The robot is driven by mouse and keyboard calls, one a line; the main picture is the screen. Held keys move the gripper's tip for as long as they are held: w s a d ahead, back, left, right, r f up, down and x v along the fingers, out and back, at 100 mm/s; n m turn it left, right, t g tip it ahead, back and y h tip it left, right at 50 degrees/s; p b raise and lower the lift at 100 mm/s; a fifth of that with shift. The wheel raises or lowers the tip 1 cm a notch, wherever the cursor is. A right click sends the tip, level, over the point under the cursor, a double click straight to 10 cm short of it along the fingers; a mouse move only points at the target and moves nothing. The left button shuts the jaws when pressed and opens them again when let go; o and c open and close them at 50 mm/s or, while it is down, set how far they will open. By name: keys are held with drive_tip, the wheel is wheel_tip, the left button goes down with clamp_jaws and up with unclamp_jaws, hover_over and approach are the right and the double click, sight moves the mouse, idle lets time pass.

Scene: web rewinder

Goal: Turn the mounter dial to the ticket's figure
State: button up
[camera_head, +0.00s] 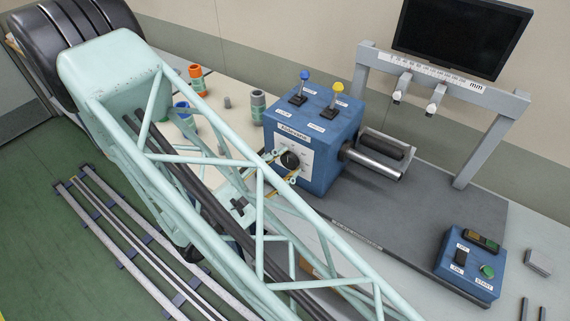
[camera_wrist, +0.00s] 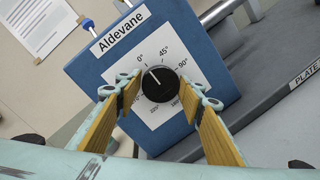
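The black round mounter dial (camera_wrist: 160,84) sits on a white scale plate on the front of a blue box labelled Aldevane (camera_wrist: 90,72). Its white pointer line points up and left, near the 0° mark. The dial also shows in the head view (camera_head: 290,160). My gripper (camera_wrist: 160,92) is open, with one wood-coloured finger pad on each side of the dial. The fingertips are close to the dial; I cannot tell whether they touch it. A printed sheet (camera_wrist: 38,24) shows at upper left in the wrist view; its text is too small to read.
Blue-knobbed (camera_head: 304,76) and yellow-knobbed (camera_head: 338,88) levers stand on the box. A metal shaft (camera_head: 372,164) sticks out right. A blue switch box (camera_head: 468,264) sits at lower right. Orange-topped (camera_head: 196,78) and grey-topped (camera_head: 257,104) cylinders stand left of the box.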

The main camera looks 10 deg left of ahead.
drive_tip(key=c, duration=0.4)
drive_tip(key=shift+n, duration=0.5)
drive_tip(key=n, duration=0.3)
drive_tip(key=shift+n+p, duration=0.3)
drive_tip(key=shift+p, duration=0.05)
drive_tip(key=n+t+p, duration=0.1)
drive_tip(key=n, duration=0.3)
drive_tip(key=n+t+y+p, duration=0.1)
drive_tip(key=n+p, duration=0.1)
drive_tip(key=n, duration=0.4)
drive_tip(key=shift+f, duration=0.1)
drive_tip(key=shift+f+n+p, duration=0.1)
drive_tip(key=shift+n+p, duration=0.7)
drive_tip(key=shift+n, duration=1.8)
